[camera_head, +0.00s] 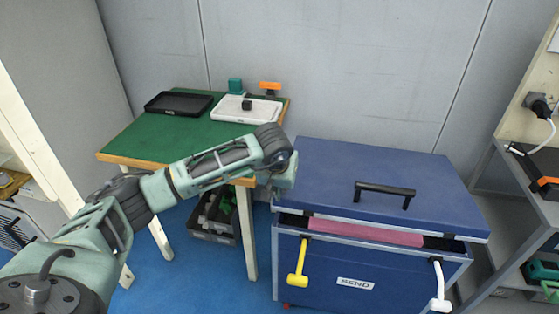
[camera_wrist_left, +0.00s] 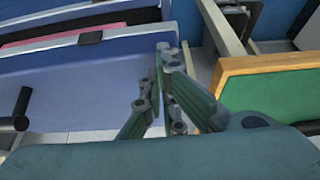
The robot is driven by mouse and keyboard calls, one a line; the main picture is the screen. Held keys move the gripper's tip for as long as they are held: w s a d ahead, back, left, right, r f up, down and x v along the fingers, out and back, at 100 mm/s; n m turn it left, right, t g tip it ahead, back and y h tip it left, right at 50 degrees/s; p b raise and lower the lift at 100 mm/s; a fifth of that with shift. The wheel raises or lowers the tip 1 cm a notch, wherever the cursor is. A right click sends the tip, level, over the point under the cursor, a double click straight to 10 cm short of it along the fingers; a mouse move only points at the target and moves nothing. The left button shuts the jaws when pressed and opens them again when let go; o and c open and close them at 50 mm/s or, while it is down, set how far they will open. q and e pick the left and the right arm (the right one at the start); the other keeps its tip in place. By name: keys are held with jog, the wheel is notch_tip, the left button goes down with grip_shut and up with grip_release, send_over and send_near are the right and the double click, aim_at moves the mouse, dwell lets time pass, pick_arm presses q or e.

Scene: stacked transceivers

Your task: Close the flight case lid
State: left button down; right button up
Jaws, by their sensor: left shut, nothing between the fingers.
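The blue flight case (camera_head: 330,285) stands on the floor at the right in the head view, with a label on its front. Its lid (camera_head: 330,165), with a black handle (camera_head: 385,191), is mostly down. A gap along the front shows a pink block or lining (camera_head: 365,231) inside. The lid also fills the left of the left wrist view (camera_wrist_left: 95,85). My left gripper (camera_head: 279,192) is at the lid's left edge, with nothing held. Its fingers meet in the left wrist view (camera_wrist_left: 165,48). I cannot tell whether they touch the lid.
A yellow latch (camera_head: 298,266) and a white latch (camera_head: 439,288) hang on the case front. A green table (camera_head: 150,135) with a black tray (camera_head: 179,103) and white tray (camera_head: 240,110) is at left. A dark bin (camera_head: 214,218) sits under it. Shelving stands at far right.

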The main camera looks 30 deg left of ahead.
pick_arm(q)
jog(key=shift+s+d+f, duration=0.1)
jog(key=shift+d+f, duration=0.4)
jog(key=shift+f, duration=0.25)
jog(key=shift+a, duration=0.15)
jog(key=shift+r, duration=0.25)
jog(key=r+p, duration=0.1)
jog(key=r, duration=0.1)
jog(key=r+p, duration=0.1)
jog(key=r, duration=0.1)
jog(key=shift+a+r+p, duration=0.2)
jog(key=shift+r+p, duration=0.1)
jog(key=shift+p, duration=0.1)
jog(key=shift+s+d+r+b, duration=0.2)
jog(key=shift+s+r+b, duration=0.1)
jog(key=shift+b, duration=0.3)
jog(key=s+d+r, duration=0.1)
jog(key=s+r, duration=0.4)
jog(key=r, duration=0.1)
jog(key=shift+d+r+b, duration=0.15)
jog(key=shift+d+b, duration=0.1)
jog(key=shift+b, duration=0.15)
pick_arm(e)
jog(key=shift+w+d, duration=0.35)
jog(key=shift+d, duration=0.25)
jog(key=shift+w+d, duration=0.3)
jog(key=shift+d, duration=0.25)
pick_arm(q)
jog(key=shift+d, duration=0.1)
